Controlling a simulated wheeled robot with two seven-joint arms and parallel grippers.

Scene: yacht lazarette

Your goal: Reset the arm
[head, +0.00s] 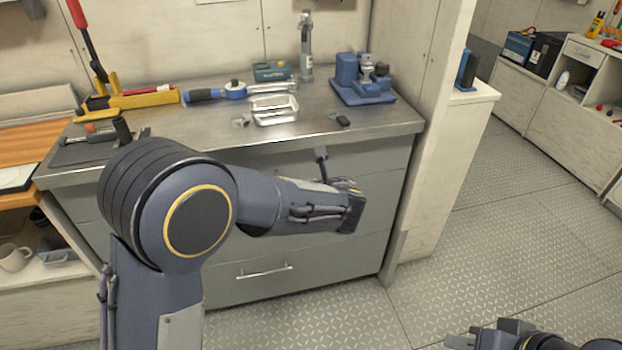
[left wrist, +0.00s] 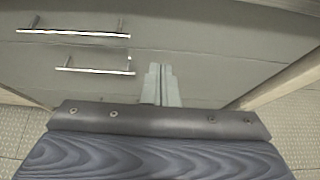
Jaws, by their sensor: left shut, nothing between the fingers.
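My left arm (head: 180,210) comes in from the left in the head view, bent at a large round joint, with its forearm reaching right in front of the grey drawer cabinet (head: 345,262). The left gripper's fingers cannot be made out in the head view. In the left wrist view the left gripper (left wrist: 159,70) is shut and empty, its two pale fingers side by side before the drawer fronts (left wrist: 200,75). My right gripper (head: 490,335) is at the bottom right of the head view, over the floor and partly cut off. Whether its jaws are open is unclear.
The metal worktop (head: 385,120) holds a blue vise-like tool (head: 362,90), a metal tray (head: 273,110), a torque wrench (head: 235,91) and a yellow holder (head: 150,97). Drawer handles (head: 263,272) stick out. A pale partition (head: 445,170) stands right of the cabinet. The patterned floor (head: 500,240) is clear.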

